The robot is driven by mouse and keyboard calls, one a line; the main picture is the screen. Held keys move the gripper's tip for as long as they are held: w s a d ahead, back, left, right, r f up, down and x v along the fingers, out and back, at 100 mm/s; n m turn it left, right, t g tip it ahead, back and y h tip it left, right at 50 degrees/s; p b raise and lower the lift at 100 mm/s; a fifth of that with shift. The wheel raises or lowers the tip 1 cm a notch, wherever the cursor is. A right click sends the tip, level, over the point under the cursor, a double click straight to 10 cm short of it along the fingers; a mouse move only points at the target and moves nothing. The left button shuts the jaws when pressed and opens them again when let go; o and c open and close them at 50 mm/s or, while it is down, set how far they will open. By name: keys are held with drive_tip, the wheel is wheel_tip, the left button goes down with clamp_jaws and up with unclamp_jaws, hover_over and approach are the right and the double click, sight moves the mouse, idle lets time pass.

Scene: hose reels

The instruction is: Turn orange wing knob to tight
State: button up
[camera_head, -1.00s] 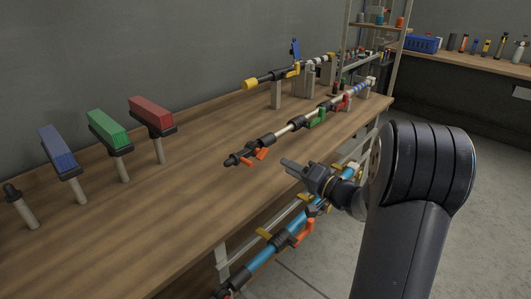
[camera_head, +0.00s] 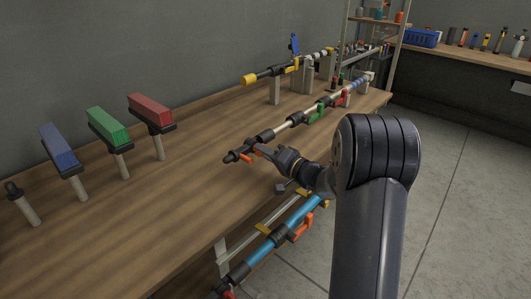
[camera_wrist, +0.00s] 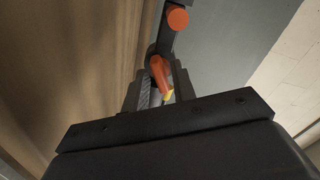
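The orange wing knob (camera_head: 247,157) is on a dark fitting near the left end of a thin pole (camera_head: 290,124) above the wooden bench. In the wrist view, an orange wing (camera_wrist: 160,72) shows between the two fingers of my gripper (camera_wrist: 158,92). A round orange end (camera_wrist: 178,18) sits further out on the dark fitting. In the head view, my gripper (camera_head: 266,152) is at the knob, just to its right, and hides part of it. The fingers look apart, one on each side of the wing. I cannot tell whether they touch it.
Blue (camera_head: 58,147), green (camera_head: 107,127) and red (camera_head: 151,109) blocks on stands are at left. A pole with a yellow end (camera_head: 249,79) runs behind. A blue pole (camera_head: 266,246) runs below the bench edge. Bare bench (camera_head: 130,215) lies at front left.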

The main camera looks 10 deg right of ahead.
clamp_jaws()
